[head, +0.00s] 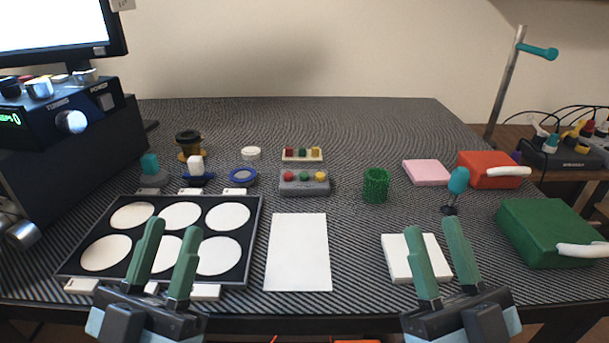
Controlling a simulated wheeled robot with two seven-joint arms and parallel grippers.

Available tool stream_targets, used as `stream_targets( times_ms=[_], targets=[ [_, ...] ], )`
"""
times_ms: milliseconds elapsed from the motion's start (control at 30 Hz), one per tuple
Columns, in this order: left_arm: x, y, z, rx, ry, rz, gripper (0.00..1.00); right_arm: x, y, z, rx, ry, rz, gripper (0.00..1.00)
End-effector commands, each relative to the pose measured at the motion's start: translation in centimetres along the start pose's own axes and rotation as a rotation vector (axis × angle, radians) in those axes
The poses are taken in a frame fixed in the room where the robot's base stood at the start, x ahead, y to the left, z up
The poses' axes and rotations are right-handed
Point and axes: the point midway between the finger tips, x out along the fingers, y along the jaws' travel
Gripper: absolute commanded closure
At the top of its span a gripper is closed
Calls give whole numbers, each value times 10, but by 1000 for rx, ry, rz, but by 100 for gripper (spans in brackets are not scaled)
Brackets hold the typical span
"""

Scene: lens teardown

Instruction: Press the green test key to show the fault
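A grey key box (304,187) stands near the middle of the table. It has a red key at left, a green key (304,177) in the middle and a yellow key at right. Behind it lies a pale strip (302,155) with red, green and yellow blocks. My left gripper (173,230) is open and empty over the black tray, left of and nearer than the key box. My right gripper (433,229) is open and empty over a white square pad, right of and nearer than the key box. Neither gripper touches a key.
A black tray (259,222) with white round pads lies at left. A white sheet (298,252) lies before the key box. A green cup (376,185) stands right of it. A white pad (392,265), teal-topped tool (458,182), and red (484,168) and green boxes (545,232) are at right.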

Motion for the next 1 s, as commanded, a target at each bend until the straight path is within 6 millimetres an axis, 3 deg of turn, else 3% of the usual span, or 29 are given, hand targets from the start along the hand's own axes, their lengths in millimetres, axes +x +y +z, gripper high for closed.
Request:
stream_targets(
  times_ms=[233,500,1000],
  targets=[
    [0,0,0,0,1,0,64,0,0,0,0,0,0,64],
    [0,0,0,0,0,0,64,0,0,0,0,0,0,99],
    [0,0,0,-1,-1,0,64,0,0,0,0,0,0,100]
  ],
)
